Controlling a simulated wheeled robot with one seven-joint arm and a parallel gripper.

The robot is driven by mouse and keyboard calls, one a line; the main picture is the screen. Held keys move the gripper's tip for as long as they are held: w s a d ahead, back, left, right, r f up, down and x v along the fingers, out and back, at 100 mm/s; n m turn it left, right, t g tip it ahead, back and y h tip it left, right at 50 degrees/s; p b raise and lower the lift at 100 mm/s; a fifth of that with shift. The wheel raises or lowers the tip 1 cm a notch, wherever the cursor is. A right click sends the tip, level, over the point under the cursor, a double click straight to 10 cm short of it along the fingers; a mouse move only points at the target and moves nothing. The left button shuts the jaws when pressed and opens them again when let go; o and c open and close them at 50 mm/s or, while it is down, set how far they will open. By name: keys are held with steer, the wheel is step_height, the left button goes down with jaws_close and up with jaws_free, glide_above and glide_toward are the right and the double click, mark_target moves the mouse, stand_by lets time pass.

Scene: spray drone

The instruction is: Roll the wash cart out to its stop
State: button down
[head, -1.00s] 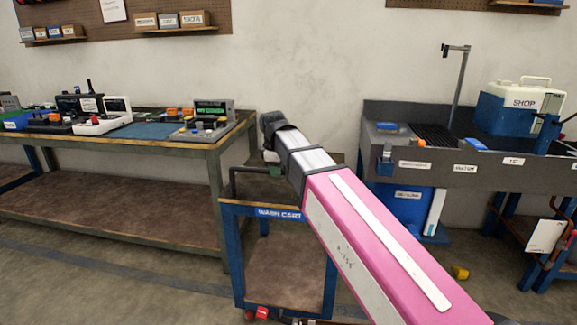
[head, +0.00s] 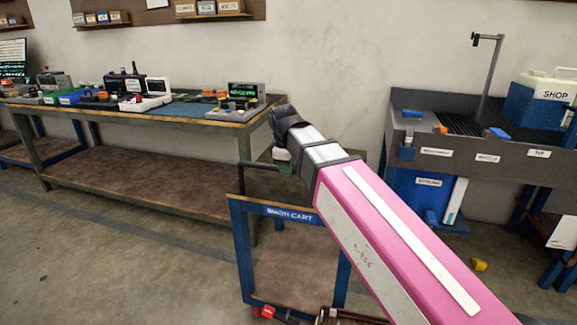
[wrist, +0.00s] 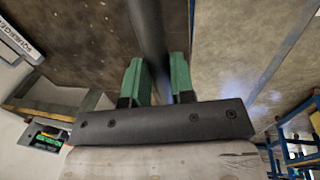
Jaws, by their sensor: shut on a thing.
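The wash cart (head: 289,213) is a blue-framed cart with a brown lower shelf, labelled "WASH CART" on its front rail. It stands in the middle of the head view, between the long bench and the wash sink. My gripper (head: 284,165) is at the cart's dark handle bar (head: 257,166), at the top left of the cart. In the wrist view my two green fingers (wrist: 160,82) are shut on the dark handle bar (wrist: 147,28), one on each side. My pink arm hides much of the cart's top and right side.
A long workbench (head: 150,185) with devices on it stands at the left. A grey wash sink (head: 440,155) stands at the right, with a blue-and-white SHOP box (head: 550,95). A small yellow thing (head: 479,265) lies on the floor. Open floor (head: 110,270) lies at the front left.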

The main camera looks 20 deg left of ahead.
steer(key=shift+s, duration=0.3)
steer(key=c, duration=1)
jaws_free()
steer(key=shift+o, duration=0.2)
steer(key=shift+r, duration=0.55)
step_height(320, 180, up, 10)
steer(key=s, duration=0.2)
steer(key=shift+f, duration=0.25)
steer(key=shift+s, duration=0.15)
